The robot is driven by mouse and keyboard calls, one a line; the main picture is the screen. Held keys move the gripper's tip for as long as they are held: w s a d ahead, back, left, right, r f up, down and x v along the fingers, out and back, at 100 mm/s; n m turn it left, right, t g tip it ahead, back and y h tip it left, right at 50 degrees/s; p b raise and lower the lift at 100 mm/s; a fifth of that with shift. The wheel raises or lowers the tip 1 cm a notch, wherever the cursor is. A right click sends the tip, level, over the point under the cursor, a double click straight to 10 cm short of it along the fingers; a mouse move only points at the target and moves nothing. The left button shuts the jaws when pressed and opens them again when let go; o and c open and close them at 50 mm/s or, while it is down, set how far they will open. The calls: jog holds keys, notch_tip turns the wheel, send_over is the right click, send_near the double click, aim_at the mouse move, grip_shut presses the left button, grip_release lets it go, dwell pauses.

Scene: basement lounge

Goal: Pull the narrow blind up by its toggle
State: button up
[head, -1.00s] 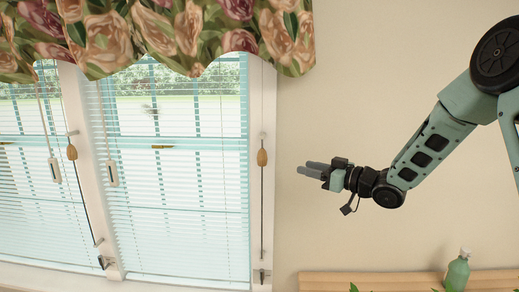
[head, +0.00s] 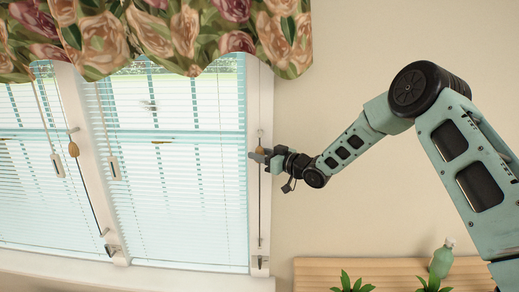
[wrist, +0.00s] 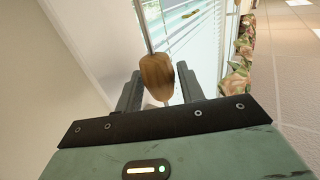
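A wooden toggle (head: 260,149) hangs on a cord at the right edge of the window, beside the right blind (head: 180,190). My gripper (head: 256,156) is at this toggle, its fingers pointing left in the head view and partly covering it. In the wrist view the toggle (wrist: 157,76) shows between the two open fingers (wrist: 160,90), with gaps on both sides. The fingers are not closed on it. A second wooden toggle (head: 73,149) hangs on the post beside the left blind (head: 30,180), which is cut off by the picture edge. Both blinds are lowered.
A floral valance (head: 190,35) hangs over the window top. White pulls (head: 114,167) hang on cords in front of the blinds. A wooden ledge (head: 320,270) with a green bottle (head: 441,259) and plants (head: 352,283) is at lower right. The wall right of the window is bare.

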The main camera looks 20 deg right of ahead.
aim_at(260, 246)
jog(key=shift+w+a, duration=0.2)
grip_shut()
notch_tip(260, 246, down, 36)
jog(key=b, duration=3.1)
jog(key=shift+s+r, duration=0.1)
jog(key=shift+r, duration=0.05)
grip_release()
